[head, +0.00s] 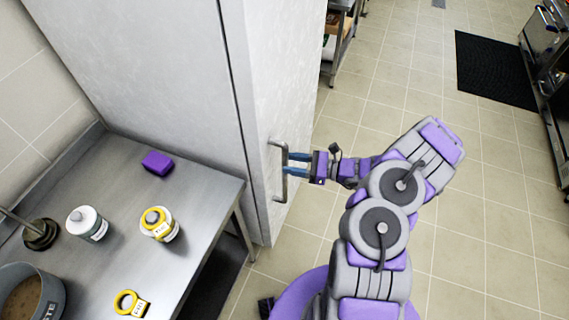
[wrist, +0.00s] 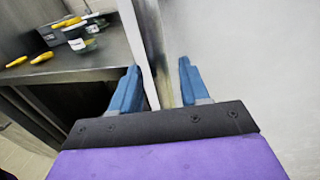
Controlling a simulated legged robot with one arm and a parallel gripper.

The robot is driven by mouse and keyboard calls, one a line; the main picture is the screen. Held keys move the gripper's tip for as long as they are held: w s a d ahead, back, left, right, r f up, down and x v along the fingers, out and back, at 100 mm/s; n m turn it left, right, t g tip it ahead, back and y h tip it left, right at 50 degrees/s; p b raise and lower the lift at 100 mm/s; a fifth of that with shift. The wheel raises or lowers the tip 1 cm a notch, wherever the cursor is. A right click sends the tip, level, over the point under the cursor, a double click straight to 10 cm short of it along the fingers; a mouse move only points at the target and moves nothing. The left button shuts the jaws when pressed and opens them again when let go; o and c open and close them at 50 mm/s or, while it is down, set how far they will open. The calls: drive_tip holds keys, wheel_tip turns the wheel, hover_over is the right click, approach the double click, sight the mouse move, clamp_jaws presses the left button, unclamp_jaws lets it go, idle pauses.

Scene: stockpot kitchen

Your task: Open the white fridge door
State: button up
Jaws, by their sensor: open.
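The white fridge (head: 190,70) stands tall at the upper left in the head view, and its door looks shut. A grey metal bar handle (head: 284,190) stands out from the door face. My gripper (head: 288,163) is at the upper half of the handle, its blue fingers pointing at it. In the wrist view my gripper (wrist: 157,82) has its two fingers apart, with a vertical metal strip, which looks like the handle (wrist: 158,45), between them. I cannot tell whether either finger touches it. The white door surface (wrist: 245,60) fills the right side there.
A steel table (head: 125,195) left of the fridge holds a purple block (head: 157,162), a white jar (head: 86,223), a yellow-lidded jar (head: 159,223), a yellow item (head: 131,303) and a grey bin (head: 30,292). The tiled floor (head: 480,220) to the right is open. A black mat (head: 495,70) lies farther back.

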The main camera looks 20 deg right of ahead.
drive_tip(key=shift+x, duration=1.25)
clamp_jaws()
